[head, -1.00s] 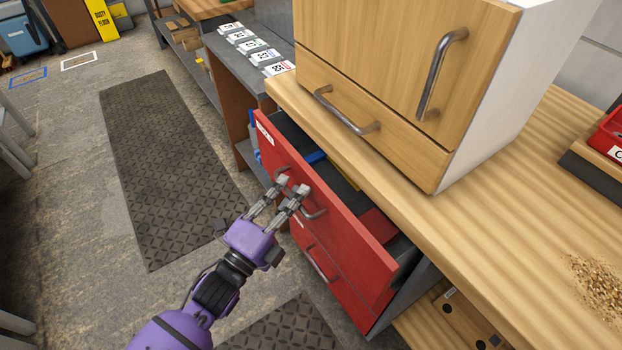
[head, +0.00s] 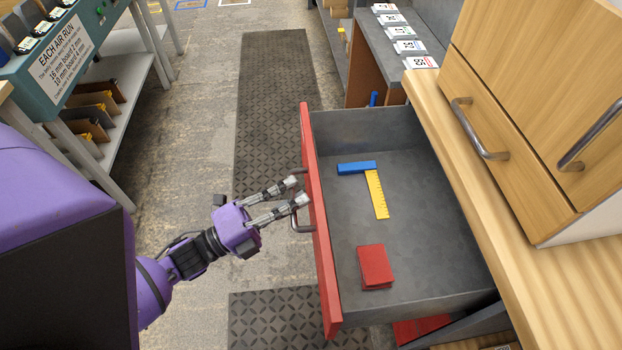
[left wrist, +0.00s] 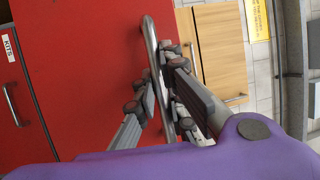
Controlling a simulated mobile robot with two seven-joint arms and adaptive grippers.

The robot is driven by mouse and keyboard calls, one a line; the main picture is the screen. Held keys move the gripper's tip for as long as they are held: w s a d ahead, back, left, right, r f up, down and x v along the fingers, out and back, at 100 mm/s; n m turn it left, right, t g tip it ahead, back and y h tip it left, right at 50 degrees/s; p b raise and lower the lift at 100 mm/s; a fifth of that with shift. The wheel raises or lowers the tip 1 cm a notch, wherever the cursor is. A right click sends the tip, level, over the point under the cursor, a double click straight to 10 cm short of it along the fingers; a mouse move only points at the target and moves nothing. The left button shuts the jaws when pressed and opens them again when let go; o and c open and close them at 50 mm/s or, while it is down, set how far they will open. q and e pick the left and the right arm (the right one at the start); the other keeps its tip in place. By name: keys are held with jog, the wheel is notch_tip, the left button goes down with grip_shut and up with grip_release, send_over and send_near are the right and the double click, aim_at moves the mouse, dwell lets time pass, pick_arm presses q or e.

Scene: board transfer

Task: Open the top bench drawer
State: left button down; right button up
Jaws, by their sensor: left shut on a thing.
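The top bench drawer (head: 318,235) has a red front and a grey inside, and it stands well out from the bench. Its metal bar handle (head: 300,222) is on the outer face. My left gripper (head: 299,190) is at this handle, with its fingers closed around the bar. In the left wrist view the handle (left wrist: 152,50) runs between the fingers (left wrist: 160,90) against the red front. Inside the drawer lie a blue and yellow square (head: 376,195) and a red box-like item (head: 375,267). My right gripper is not in view.
The wooden bench top (head: 455,180) carries a wooden cabinet (head: 530,110) with metal handles on the right. A teal rack (head: 60,55) with shelves stands at the upper left. Dark floor mats (head: 280,110) and open floor lie left of the drawer.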

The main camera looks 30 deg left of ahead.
pick_arm(q)
jog(key=shift+s+a+f, duration=0.1)
jog(key=shift+s+a, duration=0.1)
jog(key=shift+a, duration=0.05)
jog(key=c, duration=1.8)
grip_release()
jog(key=v, duration=1.2)
